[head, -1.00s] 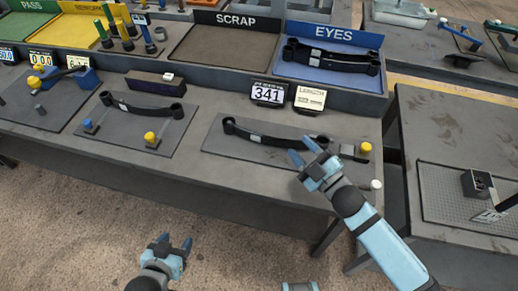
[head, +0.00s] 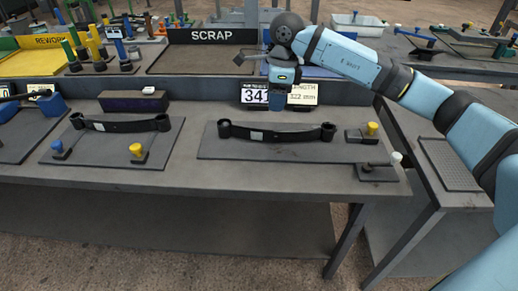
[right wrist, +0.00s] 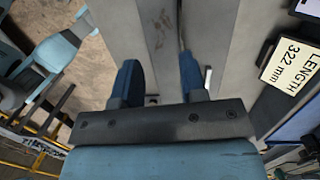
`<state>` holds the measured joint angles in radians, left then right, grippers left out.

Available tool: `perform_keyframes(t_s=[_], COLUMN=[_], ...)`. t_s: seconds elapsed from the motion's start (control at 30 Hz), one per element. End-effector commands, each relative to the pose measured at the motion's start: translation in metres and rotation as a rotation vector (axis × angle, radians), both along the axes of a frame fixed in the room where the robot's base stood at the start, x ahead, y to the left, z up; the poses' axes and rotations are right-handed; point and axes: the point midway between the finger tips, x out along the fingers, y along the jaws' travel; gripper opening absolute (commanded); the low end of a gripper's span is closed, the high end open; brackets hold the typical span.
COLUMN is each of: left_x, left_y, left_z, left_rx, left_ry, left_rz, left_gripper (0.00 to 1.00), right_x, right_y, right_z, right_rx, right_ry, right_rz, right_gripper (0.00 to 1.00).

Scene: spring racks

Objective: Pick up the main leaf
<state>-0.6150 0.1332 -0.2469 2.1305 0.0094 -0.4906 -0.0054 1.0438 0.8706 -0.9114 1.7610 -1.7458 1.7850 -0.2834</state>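A dark, slightly bowed leaf with a rolled eye at each end (head: 275,133) lies on a grey plate (head: 225,152) at the middle right of the bench. A similar dark leaf (head: 118,125) lies on a plate (head: 75,154) to the left. The pictures do not tell which is the main leaf. My right gripper (head: 277,104) hangs above and behind the right leaf, in front of the displays, apart from it. In the right wrist view its blue fingers (right wrist: 160,78) are spread with nothing between them. My left gripper is out of view.
A number display (head: 252,96) and a length display reading 322 mm (right wrist: 290,60) stand behind the right leaf. Yellow-knobbed (head: 373,129) and white-knobbed (head: 396,158) clamps stand right of it. The SCRAP tray (head: 200,60) is empty. My right arm hides the EYES tray.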

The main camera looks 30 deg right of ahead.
Motion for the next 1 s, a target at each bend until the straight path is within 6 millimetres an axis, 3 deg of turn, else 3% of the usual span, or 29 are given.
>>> perform_keyframes(t_s=[0.03,0.1,0.2,0.6,0.87,1.0], left_x=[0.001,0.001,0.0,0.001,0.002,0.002], left_y=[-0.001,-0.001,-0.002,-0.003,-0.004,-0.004], left_z=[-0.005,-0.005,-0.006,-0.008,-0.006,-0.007], left_rx=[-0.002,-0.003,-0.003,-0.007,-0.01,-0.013], left_ry=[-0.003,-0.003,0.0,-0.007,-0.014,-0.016], left_rz=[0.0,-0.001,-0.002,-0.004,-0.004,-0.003], left_gripper=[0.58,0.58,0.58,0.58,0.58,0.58], right_x=[0.003,0.005,0.005,0.005,0.005,0.003], right_y=[-0.015,-0.027,-0.034,-0.034,-0.034,-0.036], right_z=[0.004,0.01,0.008,-0.062,-0.077,-0.096], right_rx=[-0.056,-0.107,-0.137,-0.135,-0.133,-0.133], right_ry=[-0.014,-0.02,-0.022,-0.021,-0.02,-0.02], right_rz=[-0.013,-0.022,-0.03,-0.029,-0.029,-0.029], right_gripper=[0.39,0.39,0.39,0.39,0.39,0.39])
